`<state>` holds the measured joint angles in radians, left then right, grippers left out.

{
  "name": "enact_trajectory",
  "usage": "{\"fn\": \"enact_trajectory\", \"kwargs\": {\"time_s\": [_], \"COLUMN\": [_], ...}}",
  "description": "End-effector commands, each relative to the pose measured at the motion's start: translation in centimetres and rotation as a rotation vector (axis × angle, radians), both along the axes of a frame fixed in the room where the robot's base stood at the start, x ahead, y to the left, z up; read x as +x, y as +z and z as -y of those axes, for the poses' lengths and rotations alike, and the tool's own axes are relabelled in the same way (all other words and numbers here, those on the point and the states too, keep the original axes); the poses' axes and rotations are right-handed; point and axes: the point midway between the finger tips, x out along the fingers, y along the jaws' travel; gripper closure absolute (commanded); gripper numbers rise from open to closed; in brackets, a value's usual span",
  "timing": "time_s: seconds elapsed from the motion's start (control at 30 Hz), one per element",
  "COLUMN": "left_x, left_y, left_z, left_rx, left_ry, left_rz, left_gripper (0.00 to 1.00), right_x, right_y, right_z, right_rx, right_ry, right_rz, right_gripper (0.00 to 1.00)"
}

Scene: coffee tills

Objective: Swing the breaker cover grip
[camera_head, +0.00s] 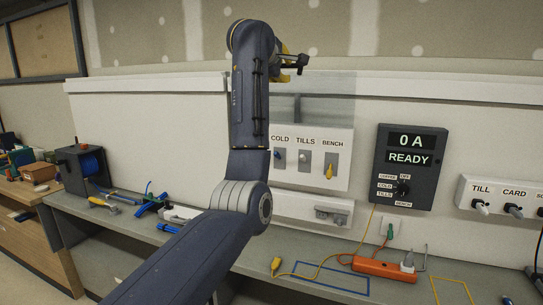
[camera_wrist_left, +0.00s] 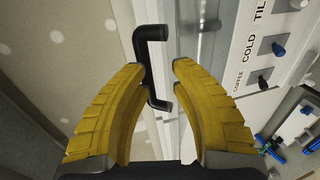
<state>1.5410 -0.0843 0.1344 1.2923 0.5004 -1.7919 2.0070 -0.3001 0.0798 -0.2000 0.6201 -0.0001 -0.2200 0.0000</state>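The breaker panel (camera_head: 316,172) is a white box on the wall, labelled COLD, TILLS and BENCH, with its switches exposed. A see-through cover (camera_head: 325,95) stands raised above it against the wall. The black bracket-shaped grip (camera_wrist_left: 147,62) shows in the left wrist view, and also in the head view (camera_head: 300,62). My left gripper (camera_wrist_left: 160,66), with yellow fingers, is open, its fingertips on either side of the grip. Its fingers show partly behind my arm in the head view (camera_head: 288,60). My left arm hides the panel's left part. My right gripper is not in view.
A dark meter (camera_head: 411,166) reading 0 A, READY hangs right of the panel. An orange power strip (camera_head: 384,268) and a yellow plug (camera_head: 276,265) lie on the grey bench. A socket box (camera_head: 502,200) is at right.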

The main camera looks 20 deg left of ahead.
Motion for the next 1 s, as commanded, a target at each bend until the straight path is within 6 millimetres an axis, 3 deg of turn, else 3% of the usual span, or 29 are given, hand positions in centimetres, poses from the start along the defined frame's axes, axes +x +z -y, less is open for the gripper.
{"fn": "enact_trajectory", "kwargs": {"time_s": [0.1,0.63,0.7,0.87,1.0], "left_x": [0.1,-0.9,-1.0,-0.9,-0.8], "left_y": [-0.3,-0.1,0.0,-0.3,-0.4], "left_z": [0.0,0.1,0.1,0.1,0.1], "left_rx": [0.0,-0.004,-0.003,-0.001,-0.001], "left_ry": [-0.001,-0.003,-0.002,-0.002,-0.002], "left_rz": [-0.004,0.01,0.01,0.005,0.002], "left_gripper": [1.0,1.0,0.88,0.7,0.69], "right_x": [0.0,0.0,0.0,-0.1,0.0], "right_y": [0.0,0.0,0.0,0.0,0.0], "right_z": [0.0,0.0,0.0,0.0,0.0], "right_rx": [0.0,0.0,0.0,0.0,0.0], "right_ry": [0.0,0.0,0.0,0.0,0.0], "right_rz": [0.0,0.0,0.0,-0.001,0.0], "right_gripper": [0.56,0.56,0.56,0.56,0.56]}}
